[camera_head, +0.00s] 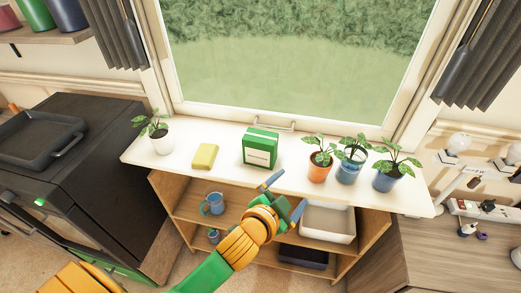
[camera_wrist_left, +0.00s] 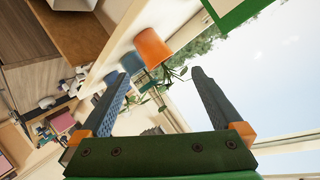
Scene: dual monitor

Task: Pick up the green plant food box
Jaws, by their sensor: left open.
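The green plant food box (camera_head: 260,148), green with a white label, stands upright on the white windowsill shelf (camera_head: 225,183) below the window. In the left wrist view only a green and white part of it (camera_wrist_left: 232,12) shows at the top edge. My left gripper (camera_head: 285,195) is open and empty, in front of the shelf edge, nearer to me and slightly right of the box, apart from it. Its two spread fingers also show in the wrist view (camera_wrist_left: 160,78). My right gripper is not in view.
A yellow sponge-like block (camera_head: 205,156) lies left of the box. Plants in orange (camera_head: 320,171), light blue (camera_head: 350,170) and dark blue (camera_head: 386,180) pots stand right. A white bin (camera_head: 328,222) and blue mug (camera_head: 213,203) sit below.

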